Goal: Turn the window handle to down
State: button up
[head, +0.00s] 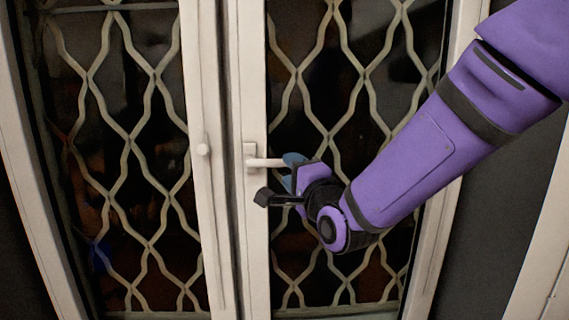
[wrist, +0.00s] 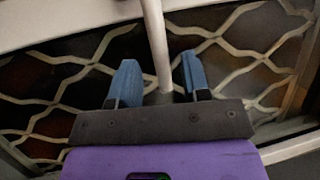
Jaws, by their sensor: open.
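The white window handle (head: 264,162) sits on the right-hand frame of the window and points horizontally to the right. In the wrist view the handle (wrist: 156,42) runs down from the white frame into the gap between my blue fingertips. My gripper (head: 292,172) is at the free end of the handle; it also shows in the wrist view (wrist: 159,82). The fingers are open, one on each side of the handle, with a visible gap on both sides. The lower finger is partly hidden by my wrist in the head view.
Wavy metal grilles (head: 130,150) cover the dark panes on both sides, close behind the handle. White window frame edges stand at far left (head: 40,200) and right.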

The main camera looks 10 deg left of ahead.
aim_at(276, 161)
jog(key=shift+x, duration=2.05)
grip_shut()
